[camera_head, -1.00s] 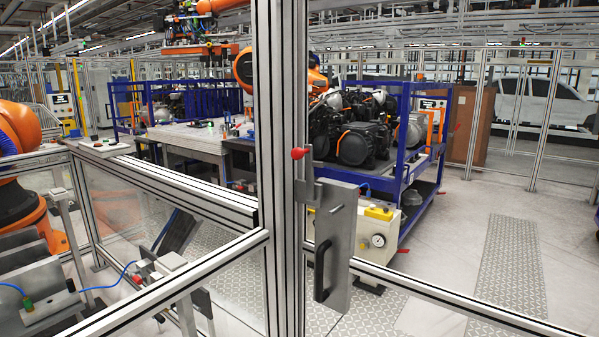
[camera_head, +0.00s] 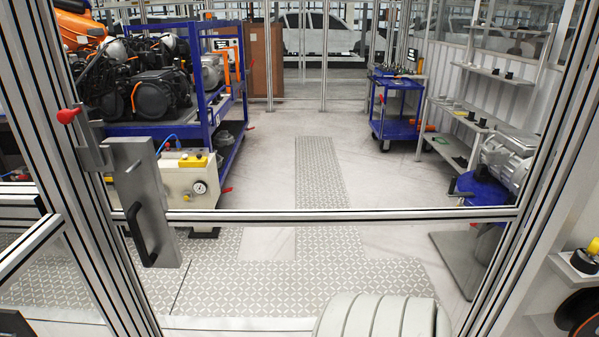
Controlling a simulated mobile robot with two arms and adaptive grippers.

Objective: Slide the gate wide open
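The gate (camera_head: 330,215) is an aluminium-profile frame that spans the picture between the left and right uprights, with its horizontal rail across the middle. A grey metal plate with a black pull handle (camera_head: 137,235) is at its left end, beside the left upright (camera_head: 62,150). A latch with a red knob (camera_head: 68,116) is at the upper left of this plate. The gate stands across the opening, and I see no gap at its handle end. Neither of my grippers is in view.
Behind the gate are a blue engine rack (camera_head: 215,110) on the left, a blue cart (camera_head: 397,110) and shelves (camera_head: 490,75) on the right. Patterned floor plates (camera_head: 320,170) run down a clear aisle between them. Another fence upright (camera_head: 530,190) stands at the right.

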